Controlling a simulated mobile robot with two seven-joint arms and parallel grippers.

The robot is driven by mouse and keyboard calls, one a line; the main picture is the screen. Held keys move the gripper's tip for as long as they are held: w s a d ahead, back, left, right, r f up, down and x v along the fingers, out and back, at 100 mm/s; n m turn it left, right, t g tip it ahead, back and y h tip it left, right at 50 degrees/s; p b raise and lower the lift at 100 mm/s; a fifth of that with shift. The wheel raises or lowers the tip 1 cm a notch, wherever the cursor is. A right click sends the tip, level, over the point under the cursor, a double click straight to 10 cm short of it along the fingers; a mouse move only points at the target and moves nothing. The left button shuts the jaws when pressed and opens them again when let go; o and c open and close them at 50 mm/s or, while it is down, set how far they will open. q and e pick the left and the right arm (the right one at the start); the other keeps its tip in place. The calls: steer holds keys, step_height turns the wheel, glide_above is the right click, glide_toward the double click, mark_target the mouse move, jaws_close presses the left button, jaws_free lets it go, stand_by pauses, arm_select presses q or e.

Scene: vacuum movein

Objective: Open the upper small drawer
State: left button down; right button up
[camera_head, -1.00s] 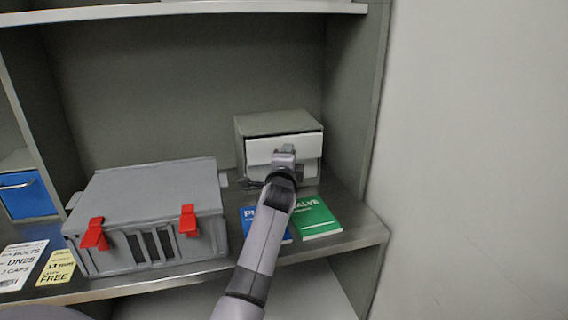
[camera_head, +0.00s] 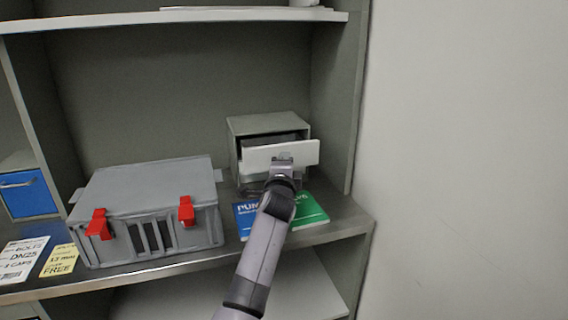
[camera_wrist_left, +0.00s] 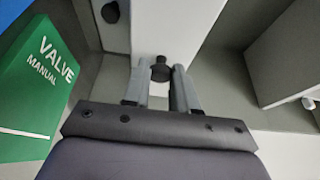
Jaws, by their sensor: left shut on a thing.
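A small grey cabinet (camera_head: 262,123) stands on the shelf at the right. Its upper small drawer, with a white front (camera_head: 304,152), is pulled partly out, and a dark gap shows behind the front. My left gripper (camera_head: 282,162) is at the middle of this front. In the left wrist view its two fingers (camera_wrist_left: 159,84) are closed around a dark round knob (camera_wrist_left: 160,70) on the pale drawer front (camera_wrist_left: 178,28). The lower part of the cabinet is mostly hidden behind my arm and the drawer front. My right gripper is not in view.
A grey toolbox (camera_head: 150,205) with red latches stands to the left. A blue manual (camera_head: 245,217) and a green valve manual (camera_head: 309,209) lie on the shelf below the drawer. The shelf's side wall (camera_head: 338,110) is close on the right.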

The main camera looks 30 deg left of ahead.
arm_select(q)
steer(key=c, duration=0.9)
jaws_free()
steer(key=shift+s, duration=0.1)
steer(key=v, duration=0.7)
steer(key=shift+d+f, duration=0.1)
